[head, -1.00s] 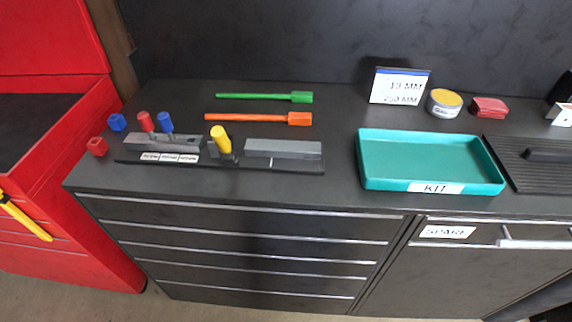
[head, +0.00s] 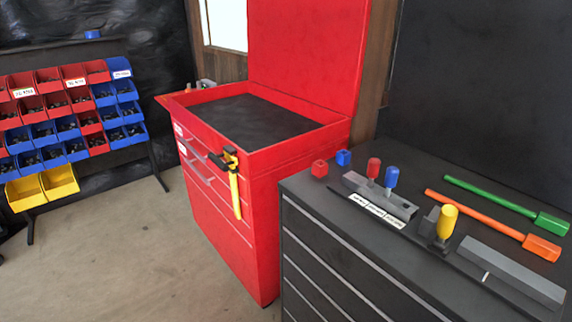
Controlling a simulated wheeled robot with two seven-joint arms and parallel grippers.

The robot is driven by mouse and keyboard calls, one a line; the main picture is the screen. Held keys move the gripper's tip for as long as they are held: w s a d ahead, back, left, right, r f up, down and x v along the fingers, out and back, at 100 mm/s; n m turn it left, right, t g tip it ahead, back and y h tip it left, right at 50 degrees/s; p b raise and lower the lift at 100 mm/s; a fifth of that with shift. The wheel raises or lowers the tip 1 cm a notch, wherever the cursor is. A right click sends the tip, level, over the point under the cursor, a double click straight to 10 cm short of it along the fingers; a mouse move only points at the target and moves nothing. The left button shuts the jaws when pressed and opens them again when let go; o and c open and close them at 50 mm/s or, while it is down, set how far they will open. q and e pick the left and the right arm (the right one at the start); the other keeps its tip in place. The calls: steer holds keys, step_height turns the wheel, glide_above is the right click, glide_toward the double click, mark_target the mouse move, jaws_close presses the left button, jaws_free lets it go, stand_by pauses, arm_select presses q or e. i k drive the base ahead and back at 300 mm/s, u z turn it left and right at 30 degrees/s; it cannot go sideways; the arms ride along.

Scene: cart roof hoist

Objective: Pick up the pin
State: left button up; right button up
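No thing in view is clearly marked as the pin, and I cannot tell which one it is. A red-topped peg (head: 374,167) and a blue-topped peg (head: 391,177) stand upright in a grey block (head: 400,206) on the dark bench. A yellow-handled piece (head: 447,221) stands in a dark holder to their right. Small parts lie in the bins of a rack at the left, too small to make out. Neither of my grippers is in view.
A red tool cabinet (head: 215,212) stands left of the bench (head: 335,240), with a yellow-and-black clamp (head: 235,182) on its side. Red and blue bins (head: 65,133) hang on a rack. Green (head: 505,204) and orange (head: 490,226) tools lie on the bench. Floor (head: 130,255) before the rack is clear.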

mark_target(374, 166)
steer(key=u, duration=0.75)
steer(key=i, duration=1.3)
steer(key=z, duration=2.6)
